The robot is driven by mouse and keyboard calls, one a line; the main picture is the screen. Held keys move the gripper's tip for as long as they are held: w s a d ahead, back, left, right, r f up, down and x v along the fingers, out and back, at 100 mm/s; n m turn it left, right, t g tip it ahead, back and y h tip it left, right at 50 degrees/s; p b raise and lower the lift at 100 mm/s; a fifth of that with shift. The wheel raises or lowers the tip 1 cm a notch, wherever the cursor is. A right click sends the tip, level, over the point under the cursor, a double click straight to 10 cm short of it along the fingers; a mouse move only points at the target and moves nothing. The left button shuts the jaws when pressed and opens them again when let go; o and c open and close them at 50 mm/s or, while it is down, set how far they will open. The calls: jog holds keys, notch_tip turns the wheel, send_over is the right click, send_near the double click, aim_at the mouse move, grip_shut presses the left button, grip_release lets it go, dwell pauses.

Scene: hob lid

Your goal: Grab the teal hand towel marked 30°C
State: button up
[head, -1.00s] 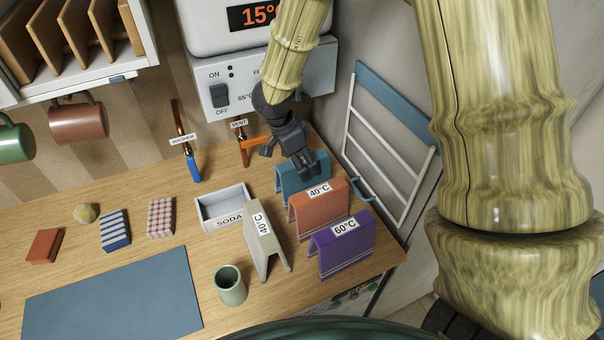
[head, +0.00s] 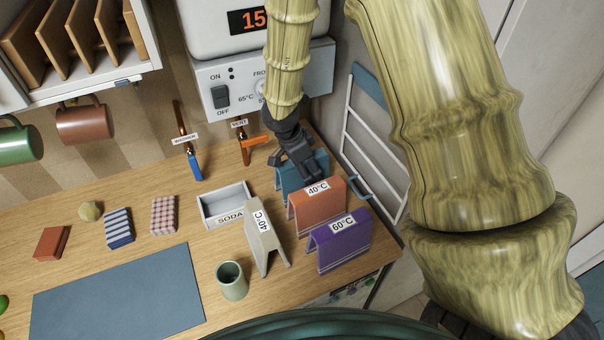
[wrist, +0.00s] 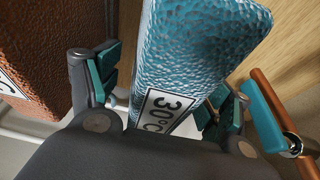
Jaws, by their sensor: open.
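The teal hand towel (head: 289,183) stands folded like a tent at the back of the towel row, behind the orange towel. In the wrist view the teal towel (wrist: 195,60) shows its 30°C label (wrist: 166,111) and lies between the two fingers. My gripper (head: 301,171) is open over the top of the teal towel, one finger on each side. The wrist view shows the gripper (wrist: 160,95) straddling the towel. I cannot tell whether either finger touches it. In the head view the gripper hides part of the towel.
The orange 40°C towel (head: 318,210) stands close in front, with the purple 60°C towel (head: 340,247) and a beige 40°C towel (head: 264,245) nearby. The soda tray (head: 225,200), vent valve (head: 247,143) and white rack (head: 376,150) are near.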

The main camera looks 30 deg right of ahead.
jog(key=shift+f, duration=0.25)
dwell(0.3)
jog(key=c, duration=1.2)
